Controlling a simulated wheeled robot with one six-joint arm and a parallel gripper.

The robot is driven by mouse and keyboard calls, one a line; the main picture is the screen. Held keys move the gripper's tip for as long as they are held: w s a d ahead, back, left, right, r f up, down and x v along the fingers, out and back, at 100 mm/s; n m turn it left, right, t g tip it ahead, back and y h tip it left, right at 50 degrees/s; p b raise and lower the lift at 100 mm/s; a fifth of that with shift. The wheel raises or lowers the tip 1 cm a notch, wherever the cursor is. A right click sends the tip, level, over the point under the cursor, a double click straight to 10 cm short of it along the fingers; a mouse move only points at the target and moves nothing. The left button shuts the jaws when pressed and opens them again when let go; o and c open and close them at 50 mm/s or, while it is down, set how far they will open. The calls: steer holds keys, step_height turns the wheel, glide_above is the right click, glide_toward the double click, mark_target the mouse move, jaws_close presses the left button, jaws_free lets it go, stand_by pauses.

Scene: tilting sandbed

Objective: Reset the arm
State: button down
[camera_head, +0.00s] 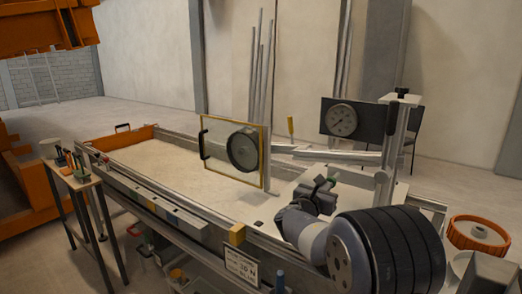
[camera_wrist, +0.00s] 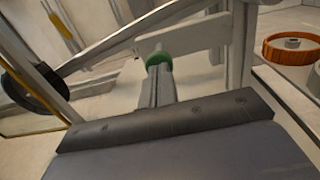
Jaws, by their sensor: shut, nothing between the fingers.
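My arm reaches in from the lower right in the head view. My gripper (camera_head: 326,186) is over the right end of the sandbed, near the pale panel. In the wrist view its fingers (camera_wrist: 157,84) are together with nothing held between them. A green round piece (camera_wrist: 158,59) shows just beyond the fingertips; I cannot tell whether they touch it. The sandbed (camera_head: 150,163) is a long trough of pale sand with an orange end wall.
A clear framed plate with a round dark disc (camera_head: 243,149) stands across the bed, left of my gripper. A metal post (camera_head: 392,150) and a dark gauge panel (camera_head: 368,117) stand behind. An orange wheel (camera_head: 478,232) lies at right. A tool table (camera_head: 68,178) stands at left.

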steer(key=v, duration=1.9)
steer(key=shift+s+d, duration=0.25)
